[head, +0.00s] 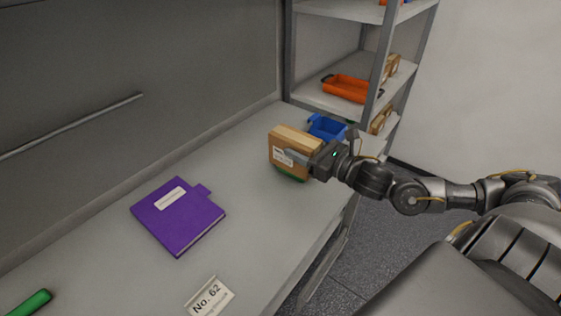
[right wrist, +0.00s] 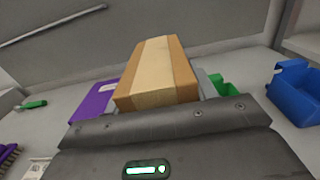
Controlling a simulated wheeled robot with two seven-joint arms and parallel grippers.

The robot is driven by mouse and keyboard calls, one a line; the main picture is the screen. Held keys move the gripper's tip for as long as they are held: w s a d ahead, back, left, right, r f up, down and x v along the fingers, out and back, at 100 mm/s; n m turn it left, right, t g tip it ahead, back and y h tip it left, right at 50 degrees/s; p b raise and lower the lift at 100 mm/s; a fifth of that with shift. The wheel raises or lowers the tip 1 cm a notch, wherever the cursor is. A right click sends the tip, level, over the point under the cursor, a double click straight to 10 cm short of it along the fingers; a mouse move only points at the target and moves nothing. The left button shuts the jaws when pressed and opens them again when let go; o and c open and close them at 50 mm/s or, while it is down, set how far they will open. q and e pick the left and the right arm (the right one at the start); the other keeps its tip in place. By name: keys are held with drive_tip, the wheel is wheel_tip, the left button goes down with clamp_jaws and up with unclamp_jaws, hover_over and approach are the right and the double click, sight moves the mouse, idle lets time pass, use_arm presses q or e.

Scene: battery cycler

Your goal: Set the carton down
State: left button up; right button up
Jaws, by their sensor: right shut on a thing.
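A brown carton (head: 290,142) with a pale tape strip and a white label is at the far right part of the grey bench. My right gripper (head: 312,158) is shut on it from the right side. In the right wrist view the carton (right wrist: 157,75) fills the middle, just beyond the gripper body. A green thing (head: 290,174) shows under the carton's lower edge; whether the carton touches it or the bench I cannot tell. It also shows in the right wrist view (right wrist: 228,87). My left gripper is not in view.
A blue bin (head: 327,127) stands behind the carton, near the shelf rack with an orange tray (head: 347,88). A purple binder (head: 178,222), a "No. 62" card (head: 209,297) and a green-handled thing (head: 32,302) lie on the bench (head: 110,262). The bench between binder and carton is clear.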

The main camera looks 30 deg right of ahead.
sight(320, 147)
drive_tip(key=shift+s+d+r, duration=0.8)
drive_tip(key=shift+s+d, duration=0.25)
drive_tip(key=shift+d, duration=0.05)
